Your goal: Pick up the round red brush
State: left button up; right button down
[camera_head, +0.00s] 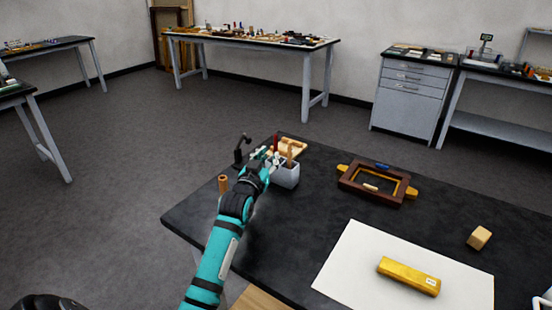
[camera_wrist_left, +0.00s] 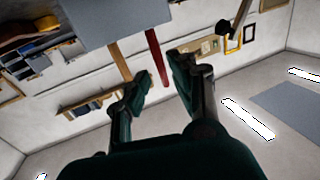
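The red brush (camera_head: 276,143) stands upright in a grey holder (camera_head: 287,178) near the table's far left edge. A wooden-handled tool (camera_head: 290,154) stands in the same holder. My left gripper (camera_head: 264,158) is at the holder's left side, close to the red brush. In the left wrist view, the red brush (camera_wrist_left: 156,58) sticks out of the holder (camera_wrist_left: 115,18), and its free end lies between the two spread fingertips of my left gripper (camera_wrist_left: 160,84). Gaps show on both sides, so the gripper appears open. My right gripper is not in view.
A black stand (camera_head: 240,152) and a small brown cylinder (camera_head: 223,183) are left of the holder. A wooden frame (camera_head: 376,184), a wooden block (camera_head: 479,238) and a yellow bar (camera_head: 408,276) on a white sheet (camera_head: 350,268) lie to the right.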

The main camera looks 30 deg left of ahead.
aim_at(275, 146)
pick_arm(q)
jog(key=shift+r+x, duration=0.2)
jog(key=shift+x, duration=0.8)
jog(key=x, duration=0.3)
jog(key=shift+w+r+p, duration=0.15)
jog(key=shift+w+p, duration=0.2)
jog(key=shift+p, duration=0.05)
jog(key=shift+w+a, duration=0.15)
jog(key=shift+w, duration=0.25)
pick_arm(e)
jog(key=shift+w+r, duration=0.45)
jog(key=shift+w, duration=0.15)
pick_arm(q)
grip_shut()
